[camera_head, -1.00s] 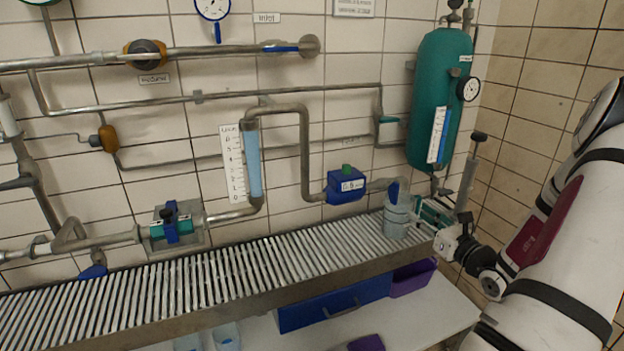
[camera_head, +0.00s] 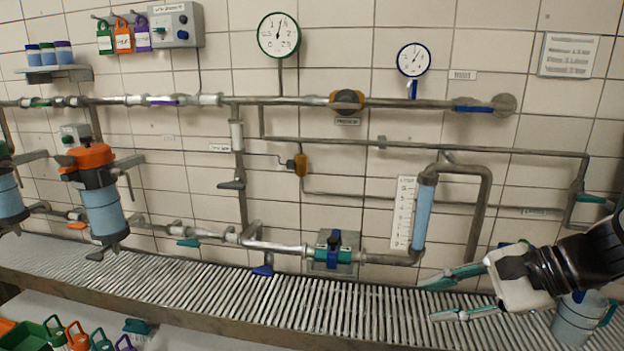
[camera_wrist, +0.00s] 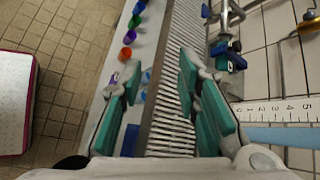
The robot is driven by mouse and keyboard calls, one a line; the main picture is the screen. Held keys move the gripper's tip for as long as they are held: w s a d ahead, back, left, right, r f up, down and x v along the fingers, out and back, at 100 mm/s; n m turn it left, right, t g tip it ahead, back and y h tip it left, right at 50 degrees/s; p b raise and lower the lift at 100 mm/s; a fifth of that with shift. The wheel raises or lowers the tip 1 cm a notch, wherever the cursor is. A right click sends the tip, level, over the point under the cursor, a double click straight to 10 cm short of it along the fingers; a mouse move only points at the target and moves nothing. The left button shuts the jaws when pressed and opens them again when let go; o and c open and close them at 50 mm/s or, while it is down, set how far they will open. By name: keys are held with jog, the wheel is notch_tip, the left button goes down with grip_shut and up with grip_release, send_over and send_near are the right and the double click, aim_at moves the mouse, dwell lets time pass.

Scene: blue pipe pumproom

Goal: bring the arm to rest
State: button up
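My gripper (camera_head: 436,299) is above the slatted grating (camera_head: 240,300) at the right of the head view, with its teal fingers pointing left. The fingers are spread apart with nothing between them. In the wrist view my gripper (camera_wrist: 155,95) is open too, and its fingers straddle the front edge of the grating (camera_wrist: 172,100).
Pipes run along the tiled wall, with a sight tube (camera_head: 423,215) beside a scale near my gripper. Two filter housings, one with an orange top (camera_head: 90,157), stand at the left. Coloured padlocks (camera_head: 75,335) lie below the grating. The grating's middle is clear.

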jog(key=s+a+r+n+g+h+p, duration=0.1)
jog(key=s+a+r+n+g+h, duration=0.1)
jog(key=s+a+n, duration=0.3)
jog(key=s+a+r+n+g+h+p, duration=0.1)
jog(key=s+n+g+h, duration=0.1)
jog(key=s+n+h, duration=0.3)
jog(key=s+d+r+n+t+h+p, duration=0.1)
jog(key=s+d+r+n+t+h, duration=0.1)
jog(key=s+r+n, duration=0.3)
jog(key=shift+s+d+n+t, duration=0.3)
jog(key=shift+s+d+t, duration=0.1)
jog(key=shift+s, duration=0.65)
